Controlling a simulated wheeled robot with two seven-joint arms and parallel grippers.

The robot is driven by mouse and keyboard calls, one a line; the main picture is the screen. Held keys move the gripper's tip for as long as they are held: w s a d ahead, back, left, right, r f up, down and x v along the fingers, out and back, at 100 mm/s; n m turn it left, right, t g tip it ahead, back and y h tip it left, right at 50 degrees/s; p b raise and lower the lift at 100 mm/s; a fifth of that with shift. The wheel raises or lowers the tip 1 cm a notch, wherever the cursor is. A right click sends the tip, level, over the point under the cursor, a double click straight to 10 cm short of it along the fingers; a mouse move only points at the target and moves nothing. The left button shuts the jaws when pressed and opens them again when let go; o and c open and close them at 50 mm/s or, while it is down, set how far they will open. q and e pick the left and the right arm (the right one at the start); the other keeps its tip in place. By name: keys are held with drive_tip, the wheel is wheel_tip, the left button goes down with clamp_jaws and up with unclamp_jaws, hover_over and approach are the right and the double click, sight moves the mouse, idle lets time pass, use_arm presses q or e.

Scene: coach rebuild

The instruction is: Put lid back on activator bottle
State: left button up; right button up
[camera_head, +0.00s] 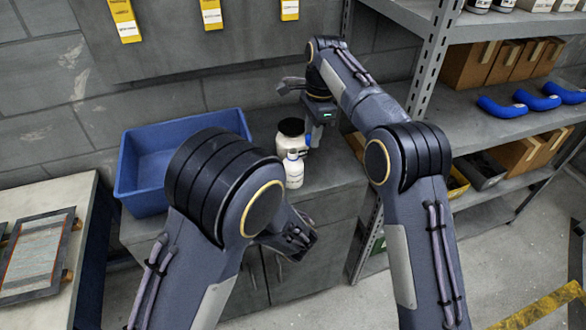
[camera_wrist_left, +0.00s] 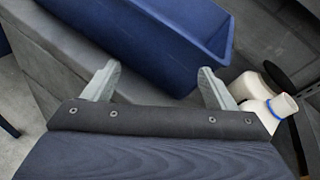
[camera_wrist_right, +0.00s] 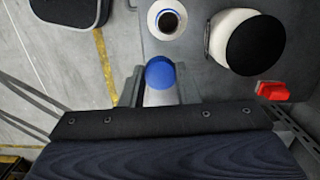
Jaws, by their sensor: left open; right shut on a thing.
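The small white bottle (camera_head: 294,172) stands upright on the grey bench and also shows in the left wrist view (camera_wrist_left: 270,112). In the right wrist view its uncovered dark mouth (camera_wrist_right: 168,21) has a blue ring around it. My right gripper (camera_wrist_right: 160,88) is shut on a round blue lid (camera_wrist_right: 160,73), held apart from the bottle. In the head view my right gripper (camera_head: 311,133) is beside the jar, behind and right of the bottle. My left gripper (camera_wrist_left: 160,85) is open and empty, with the bottle to the right of its fingers; its fingertips are unclear in the head view.
A larger white jar with a black lid (camera_head: 291,128) stands just behind the bottle. A blue bin (camera_head: 139,180) is on the left of the bench. A small red object (camera_wrist_right: 272,91) lies near the jar. A metal shelf (camera_head: 500,118) stands at the right.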

use_arm(q)
drive_tip(key=w+d+f+m+t+h, duration=0.1)
drive_tip(key=d+f+m+t+h, duration=0.1)
drive_tip(key=d+m+t+h, duration=0.4)
drive_tip(key=d+m, duration=0.3)
drive_tip(key=d, duration=0.4)
drive_tip(key=shift+w+d+f+m+p, duration=0.3)
drive_tip(key=shift+m, duration=0.1)
use_arm(e)
drive_tip(key=a+r+m, duration=0.2)
drive_tip(key=a+r, duration=0.2)
drive_tip(key=shift+a, duration=0.4)
drive_tip(key=shift+s, duration=0.1)
use_arm(q)
drive_tip(key=w, duration=0.4)
drive_tip(key=w+a, duration=0.1)
drive_tip(key=w, duration=0.3)
drive_tip(key=w+a, duration=0.1)
drive_tip(key=w, duration=0.2)
drive_tip(key=shift+w+a, duration=0.1)
drive_tip(key=shift+w, duration=0.3)
drive_tip(key=shift+c, duration=0.5)
drive_tip(key=c, duration=1.4)
use_arm(e)
hover_over(292, 151)
drive_tip(key=shift+d+f, duration=0.15)
drive_tip(key=shift+f, duration=2.3)
drive_tip(key=shift+f, duration=0.9)
